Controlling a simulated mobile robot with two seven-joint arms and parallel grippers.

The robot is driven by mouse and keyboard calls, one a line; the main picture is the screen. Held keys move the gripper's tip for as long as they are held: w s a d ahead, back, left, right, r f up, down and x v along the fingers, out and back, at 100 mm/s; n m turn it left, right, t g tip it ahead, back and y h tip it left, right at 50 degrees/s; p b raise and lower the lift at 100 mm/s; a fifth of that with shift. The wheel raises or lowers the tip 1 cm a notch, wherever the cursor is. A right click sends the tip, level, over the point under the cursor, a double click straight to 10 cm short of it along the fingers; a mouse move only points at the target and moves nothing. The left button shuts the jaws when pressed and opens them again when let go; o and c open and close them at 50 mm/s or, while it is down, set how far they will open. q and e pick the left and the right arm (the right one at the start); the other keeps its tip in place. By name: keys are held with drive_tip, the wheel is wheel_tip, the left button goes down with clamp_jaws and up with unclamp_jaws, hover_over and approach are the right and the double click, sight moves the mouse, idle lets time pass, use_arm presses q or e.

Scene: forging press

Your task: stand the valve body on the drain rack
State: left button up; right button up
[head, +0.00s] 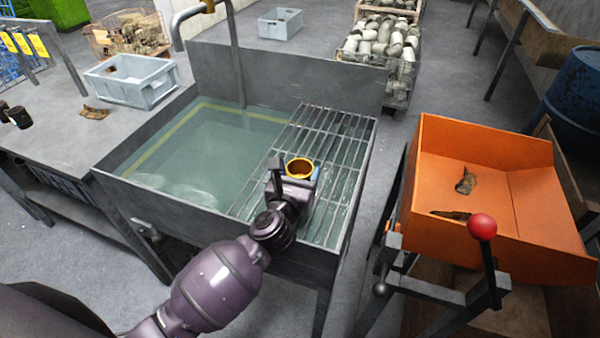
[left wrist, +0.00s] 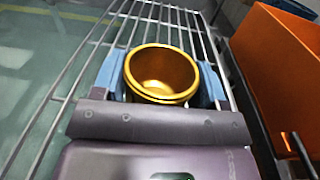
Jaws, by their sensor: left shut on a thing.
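The valve body (head: 300,168) is a brassy, hollow round piece with its open mouth facing up. It is over the drain rack (head: 345,150), a grid of metal bars across the right part of the sink. My left gripper (head: 296,178) is shut on the valve body. In the left wrist view the valve body (left wrist: 162,74) sits between the two blue fingers of the gripper (left wrist: 161,82), with rack bars (left wrist: 90,60) beneath and around it. Whether its base touches the bars is hidden. It looks upright. My right gripper is not in view.
The sink (head: 200,150) holds greenish water left of the rack. An orange tipping bin (head: 520,210) with a red-knobbed lever (head: 482,227) stands to the right. A grey crate (head: 132,80) is on the left table. The rack around the valve body is bare.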

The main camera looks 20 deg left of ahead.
use_arm(q)
drive_tip(key=o, duration=1.3)
drive_tip(key=shift+r, duration=0.2)
drive_tip(key=shift+s+f, duration=0.1)
drive_tip(key=shift+s, duration=0.25)
drive_tip(key=s, duration=1)
drive_tip(key=shift+s, duration=0.1)
drive_tip(key=shift+s+d, duration=0.1)
drive_tip(key=shift+s, duration=0.5)
